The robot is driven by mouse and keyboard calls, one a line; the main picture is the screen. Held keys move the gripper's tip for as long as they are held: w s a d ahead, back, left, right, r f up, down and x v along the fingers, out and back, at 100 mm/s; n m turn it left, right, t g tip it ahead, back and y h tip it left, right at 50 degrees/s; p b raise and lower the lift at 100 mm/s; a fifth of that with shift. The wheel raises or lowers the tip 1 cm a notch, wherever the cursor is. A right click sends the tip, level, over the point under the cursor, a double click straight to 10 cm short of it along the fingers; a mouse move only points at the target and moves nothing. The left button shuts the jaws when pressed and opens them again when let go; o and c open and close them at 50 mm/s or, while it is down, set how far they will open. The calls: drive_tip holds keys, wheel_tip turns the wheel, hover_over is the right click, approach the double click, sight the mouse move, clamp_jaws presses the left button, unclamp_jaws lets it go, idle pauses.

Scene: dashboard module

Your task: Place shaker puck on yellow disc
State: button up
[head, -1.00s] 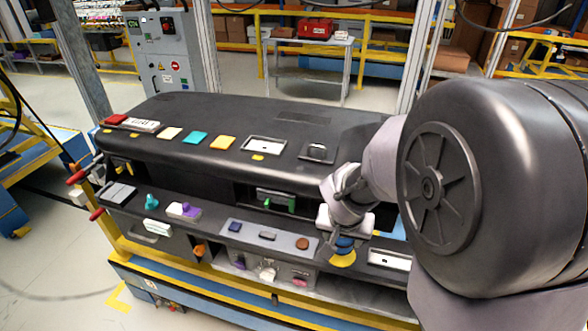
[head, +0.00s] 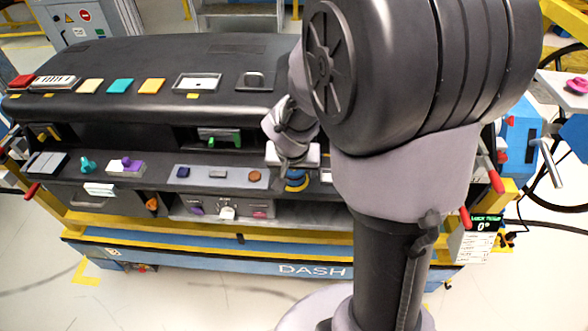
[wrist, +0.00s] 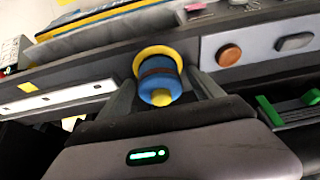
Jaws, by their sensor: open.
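The shaker puck, which I take to be the blue cylinder (wrist: 160,83) with a dark band and yellow tip, sits against the yellow disc (wrist: 156,51) in the wrist view. In the head view the blue puck (head: 296,174) is on the yellow disc (head: 297,187) at the ledge's front, just below my gripper (head: 294,164). In the wrist view my gripper (wrist: 164,80) is open, with one finger on each side of the puck. I cannot tell whether the fingers touch it. The disc's far part is hidden behind the puck.
Left of the disc, a grey plate (head: 222,177) holds a brown round button (head: 254,176) and other small parts. A green-handled part (head: 218,138) sits in a recess behind. Coloured tiles (head: 121,86) lie on the dashboard top. A pink knob (head: 578,84) is at far right.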

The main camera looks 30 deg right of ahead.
drive_tip(key=shift+r, duration=0.15)
drive_tip(key=p+v, duration=0.5)
drive_tip(key=v, duration=0.6)
drive_tip(key=s+a+r+n+t+y, duration=0.2)
drive_tip(key=s+a+r+y, duration=0.3)
drive_tip(key=s+a+r, duration=0.7)
wheel_tip(320, 180, down, 11)
drive_tip(key=s+a+b, duration=0.1)
drive_tip(key=a+b, duration=0.1)
drive_tip(key=b, duration=0.7)
drive_tip(key=shift+s+r, duration=0.2)
drive_tip(key=shift+s, duration=0.15)
